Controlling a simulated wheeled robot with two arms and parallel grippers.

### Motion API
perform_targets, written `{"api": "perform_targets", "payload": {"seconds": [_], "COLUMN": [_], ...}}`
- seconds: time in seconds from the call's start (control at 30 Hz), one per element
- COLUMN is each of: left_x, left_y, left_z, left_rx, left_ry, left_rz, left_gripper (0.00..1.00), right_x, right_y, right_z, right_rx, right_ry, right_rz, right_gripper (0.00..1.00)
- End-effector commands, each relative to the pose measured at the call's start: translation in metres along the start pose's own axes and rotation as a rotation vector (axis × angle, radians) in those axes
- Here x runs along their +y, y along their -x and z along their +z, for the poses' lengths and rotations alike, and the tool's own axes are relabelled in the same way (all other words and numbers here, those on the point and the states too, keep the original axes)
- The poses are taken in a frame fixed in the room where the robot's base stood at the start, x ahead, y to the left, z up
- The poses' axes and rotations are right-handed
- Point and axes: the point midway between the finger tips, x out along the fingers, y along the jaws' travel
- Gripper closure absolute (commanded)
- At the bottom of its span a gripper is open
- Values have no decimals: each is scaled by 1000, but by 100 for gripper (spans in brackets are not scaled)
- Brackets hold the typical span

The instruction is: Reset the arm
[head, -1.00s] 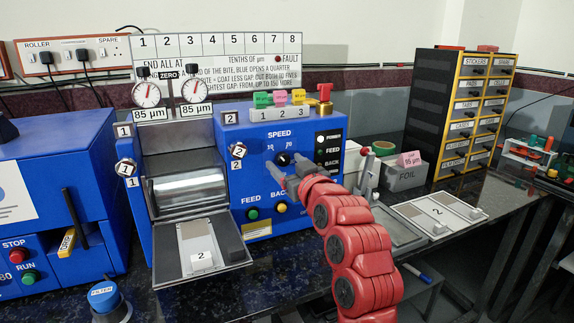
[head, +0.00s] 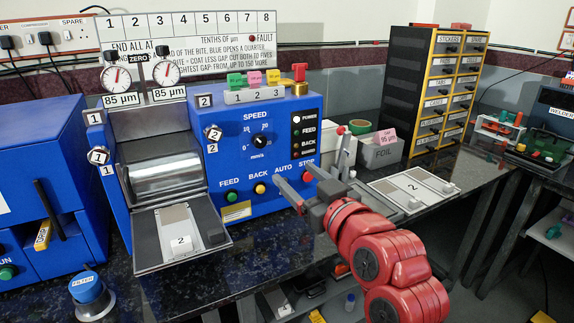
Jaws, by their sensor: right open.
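My right arm comes in from the lower right of the head view. Its gripper (head: 300,184) is open and empty, with the two grey fingers apart. It is in front of the right part of the blue roller machine (head: 240,165), near the AUTO and STOP labels, and hides what is under them. I cannot tell whether the fingers touch the panel. My left gripper is not in view.
The machine's front tray (head: 150,255) holds a plate and a block marked 2. A blue FILTER jar (head: 88,290) stands at the front left. A plate marked 2 (head: 390,185), a FOIL bin (head: 378,155) and a drawer cabinet (head: 425,90) stand to the right. Dark counter is clear before the machine.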

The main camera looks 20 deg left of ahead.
Motion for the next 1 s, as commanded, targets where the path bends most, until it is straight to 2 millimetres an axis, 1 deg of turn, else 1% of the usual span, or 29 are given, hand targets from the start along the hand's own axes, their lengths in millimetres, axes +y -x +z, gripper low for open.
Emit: {"api": "perform_targets", "payload": {"seconds": [0.1, 0.2, 0.63, 0.73, 0.77, 0.87, 0.97, 1.0], "left_x": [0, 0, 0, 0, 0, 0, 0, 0], "left_y": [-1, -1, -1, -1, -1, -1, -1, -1], "left_z": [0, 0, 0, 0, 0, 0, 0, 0], "left_rx": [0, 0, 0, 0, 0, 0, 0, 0], "left_ry": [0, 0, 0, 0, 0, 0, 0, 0], "left_rz": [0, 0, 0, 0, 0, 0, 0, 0], "left_gripper": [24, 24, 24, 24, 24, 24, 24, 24], "right_x": [0, 0, 0, 6, 11, 38, 81, 100], "right_y": [11, 15, 16, 14, 14, 9, 9, 13], "right_z": [0, 1, 1, 3, 4, 14, 30, 38], "right_rx": [0, -1, -1, 9, 19, 66, 155, 195], "right_ry": [0, 0, 0, -8, -13, -42, -72, -81], "right_rz": [1, 0, 0, 18, 32, 110, 238, 295], "right_gripper": [28, 28, 28, 28, 28, 28, 28, 28]}}
